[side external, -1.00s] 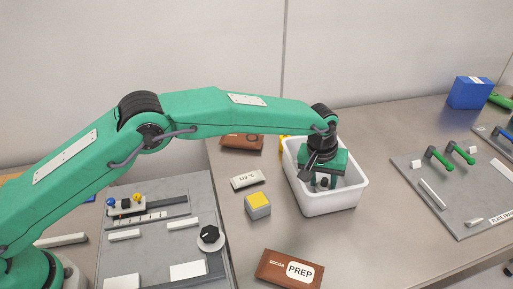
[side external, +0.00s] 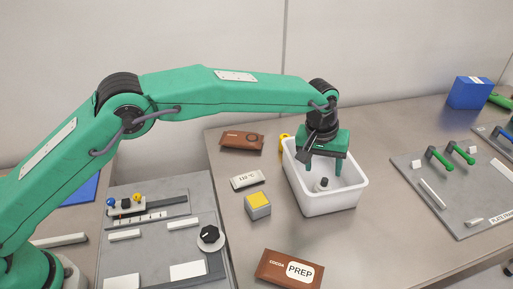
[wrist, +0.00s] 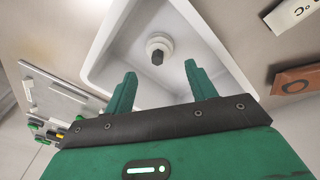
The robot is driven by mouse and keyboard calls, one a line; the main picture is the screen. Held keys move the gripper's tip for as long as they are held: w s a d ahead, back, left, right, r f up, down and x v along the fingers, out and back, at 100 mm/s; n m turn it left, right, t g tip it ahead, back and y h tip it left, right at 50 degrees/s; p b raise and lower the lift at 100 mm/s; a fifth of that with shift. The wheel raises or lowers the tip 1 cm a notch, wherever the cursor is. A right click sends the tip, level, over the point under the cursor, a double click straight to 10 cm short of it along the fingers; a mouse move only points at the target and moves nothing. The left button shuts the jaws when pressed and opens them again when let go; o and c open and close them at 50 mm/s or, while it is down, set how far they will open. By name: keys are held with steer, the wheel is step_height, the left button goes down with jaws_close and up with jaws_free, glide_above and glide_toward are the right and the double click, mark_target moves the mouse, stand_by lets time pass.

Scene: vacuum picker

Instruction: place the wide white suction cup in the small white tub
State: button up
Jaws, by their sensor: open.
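The small white tub (side external: 335,207) stands on the steel table under my gripper. The wide white suction cup (side external: 321,185) rests on the tub's floor, with its dark stem up. In the wrist view the cup (wrist: 151,42) lies inside the tub (wrist: 98,62), beyond my fingertips and apart from them. My gripper (side external: 324,170) is above the tub, pointing down, with its two green fingers spread and nothing between them. The gripper also shows in the wrist view (wrist: 160,82).
A grey block with a yellow top (side external: 258,206) and a white label block (side external: 247,180) stand left of the tub. A brown PREP packet (side external: 290,269) lies in front, another brown packet (side external: 242,141) behind. A grey plate with green handles (side external: 465,190) is at right.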

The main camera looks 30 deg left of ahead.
steer(key=v, duration=0.6)
steer(key=shift+r, duration=0.15)
stand_by(0.4)
steer(key=s+a+r+t, duration=0.1)
steer(key=s+a+r, duration=0.35)
steer(key=a, duration=0.35)
steer(key=s+a+r, duration=0.3)
steer(key=a+r, duration=0.2)
steer(key=a, duration=0.3)
steer(key=s+a+r+t, duration=0.1)
steer(key=s+a+r, duration=0.2)
steer(key=a+r, duration=0.35)
steer(key=s+a+f, duration=0.3)
steer(key=s+a, duration=0.4)
steer(key=s, duration=0.3)
steer(key=s+a+f+m+t+y, duration=0.1)
steer(key=s+a+f, duration=0.3)
steer(key=s+a, duration=0.3)
steer(key=s, duration=0.4)
steer(key=shift+m+t, duration=0.3)
